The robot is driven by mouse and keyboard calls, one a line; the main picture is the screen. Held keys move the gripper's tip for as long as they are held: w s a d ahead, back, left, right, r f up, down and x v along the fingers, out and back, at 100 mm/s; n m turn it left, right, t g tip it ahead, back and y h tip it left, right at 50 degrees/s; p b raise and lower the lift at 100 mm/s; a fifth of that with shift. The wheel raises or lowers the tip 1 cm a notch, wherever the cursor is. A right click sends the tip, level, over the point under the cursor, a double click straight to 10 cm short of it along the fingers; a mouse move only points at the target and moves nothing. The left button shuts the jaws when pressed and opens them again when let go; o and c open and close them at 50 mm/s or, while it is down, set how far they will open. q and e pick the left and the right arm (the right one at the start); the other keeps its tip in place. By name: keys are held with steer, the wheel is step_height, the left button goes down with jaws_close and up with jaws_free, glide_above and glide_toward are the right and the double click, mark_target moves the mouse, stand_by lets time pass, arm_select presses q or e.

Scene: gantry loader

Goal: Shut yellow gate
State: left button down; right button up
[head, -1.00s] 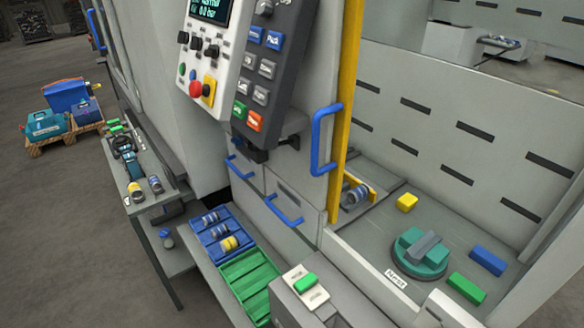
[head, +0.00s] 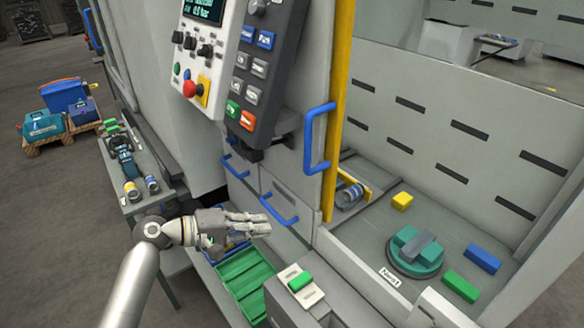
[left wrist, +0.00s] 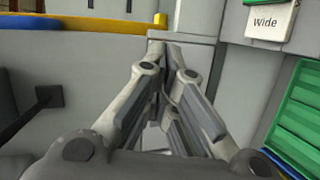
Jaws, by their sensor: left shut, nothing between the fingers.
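A tall grey door panel with a yellow edge strip (head: 338,105) and a blue handle (head: 319,138) stands left of an open work bay. I take this to be the yellow gate; the bay to its right is open. A smaller yellow bar (head: 353,180) shows low behind its edge. My left gripper (head: 266,222) is shut and empty, left of and below the handle, apart from it. In the left wrist view, the fingers (left wrist: 172,100) point toward a grey wall, with a yellow strip (left wrist: 105,25) and a blue strip (left wrist: 28,22) beyond. My right gripper is out of view.
Two drawers with blue handles (head: 279,210) lie behind my gripper. A green tray (head: 243,280) and a switch box with a green button (head: 300,281) are below. The bay holds a teal round fixture (head: 416,255), yellow, green and blue blocks, and a ringed cylinder (head: 348,197).

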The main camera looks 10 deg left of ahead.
arm_select(q)
steer(key=w+a+r+n+t+h, duration=0.1)
steer(key=w+a+r+n+t, duration=0.1)
steer(key=r, duration=0.3)
steer(key=w+a+r+n+t+h, duration=0.1)
steer(key=w+a+r, duration=0.2)
steer(key=r, duration=0.2)
steer(key=p+x, duration=0.1)
steer(key=x, duration=0.2)
steer(key=p+x, duration=0.2)
steer(key=x, duration=0.1)
steer(key=r+p+x, duration=0.1)
steer(key=p+x, duration=0.1)
steer(key=x, duration=0.2)
steer(key=shift+s+d, duration=0.25)
steer(key=shift+d, duration=0.05)
steer(key=s+d+p, duration=0.2)
steer(key=shift+s+d, duration=0.3)
steer(key=shift+d, duration=0.1)
